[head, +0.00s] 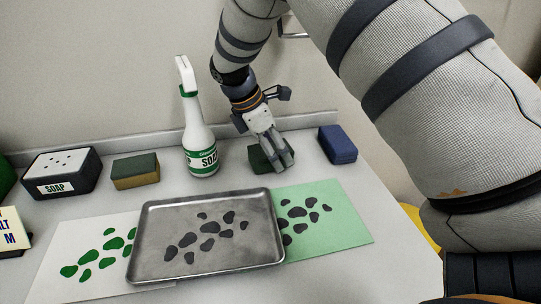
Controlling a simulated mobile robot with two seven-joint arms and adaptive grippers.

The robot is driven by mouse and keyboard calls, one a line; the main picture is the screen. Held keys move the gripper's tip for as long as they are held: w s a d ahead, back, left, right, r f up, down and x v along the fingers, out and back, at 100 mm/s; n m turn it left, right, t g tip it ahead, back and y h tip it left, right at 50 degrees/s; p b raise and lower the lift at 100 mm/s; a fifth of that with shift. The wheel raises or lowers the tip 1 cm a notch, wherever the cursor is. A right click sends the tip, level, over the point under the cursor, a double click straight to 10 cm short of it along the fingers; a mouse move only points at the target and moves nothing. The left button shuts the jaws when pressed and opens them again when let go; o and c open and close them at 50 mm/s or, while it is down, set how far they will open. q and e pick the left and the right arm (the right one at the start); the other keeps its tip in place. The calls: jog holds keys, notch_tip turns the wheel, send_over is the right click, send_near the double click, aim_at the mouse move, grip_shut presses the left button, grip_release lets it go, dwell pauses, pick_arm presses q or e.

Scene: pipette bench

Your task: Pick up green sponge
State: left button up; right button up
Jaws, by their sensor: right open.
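A dark green sponge (257,160) lies on the bench toward the back, right of the spray bottle. My right gripper (280,160) reaches down from above and its fingers cover the right part of this sponge. The gripper is open. Whether the fingers touch the sponge, or only hang in front of it, I cannot tell. My left gripper is not in view.
A white soap spray bottle (200,138) stands just left of the sponge, and a blue block (338,145) lies to its right. A metal tray (150,225) lies in front. A yellow-and-green sponge (136,171) and soap box (62,172) are at left.

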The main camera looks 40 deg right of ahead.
jog(key=c, duration=1.2)
